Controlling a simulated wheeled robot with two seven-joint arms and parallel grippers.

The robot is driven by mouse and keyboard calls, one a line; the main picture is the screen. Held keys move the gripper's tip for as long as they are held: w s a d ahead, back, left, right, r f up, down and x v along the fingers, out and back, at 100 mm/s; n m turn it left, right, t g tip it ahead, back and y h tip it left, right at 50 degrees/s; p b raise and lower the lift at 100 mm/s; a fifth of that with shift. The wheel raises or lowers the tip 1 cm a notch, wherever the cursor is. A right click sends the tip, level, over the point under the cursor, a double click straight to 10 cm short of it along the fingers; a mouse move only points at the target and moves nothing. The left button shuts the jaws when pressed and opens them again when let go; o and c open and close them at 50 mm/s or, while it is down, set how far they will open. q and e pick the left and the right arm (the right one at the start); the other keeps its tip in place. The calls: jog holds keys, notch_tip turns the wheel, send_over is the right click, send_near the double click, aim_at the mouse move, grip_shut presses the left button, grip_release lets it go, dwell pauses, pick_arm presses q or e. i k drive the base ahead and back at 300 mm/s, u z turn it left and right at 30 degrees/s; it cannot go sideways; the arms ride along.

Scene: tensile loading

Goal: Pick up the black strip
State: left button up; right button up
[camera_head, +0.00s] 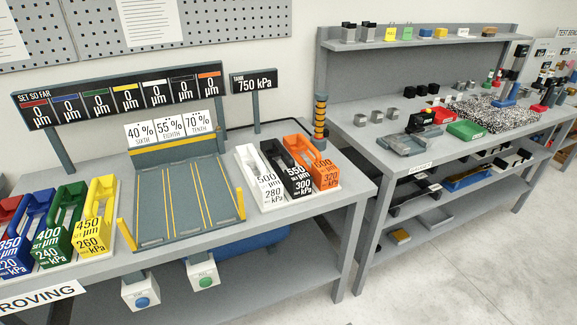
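The black strip (288,167) is a long black piece with white lettering, reading 550 µm and 300 kPa. It stands between the white strip (262,177) and the orange strip (312,161) on a white tray (335,183) at the right end of the near bench. A slot or recess runs along its upper part. Neither of my grippers is in view.
Left of the tray is a grey lane fixture (180,200) with yellow lines and upright yellow posts. Yellow (97,217), green (64,222), blue and red strips stand farther left. A tank sign (254,82) rises behind the tray. A second bench (375,150) stands right.

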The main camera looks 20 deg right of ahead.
aim_at(298, 182)
jog(key=u, duration=0.5)
jog(key=k, duration=0.2)
jog(key=z, duration=1.4)
jog(key=i, duration=1.15)
jog(key=u, duration=0.15)
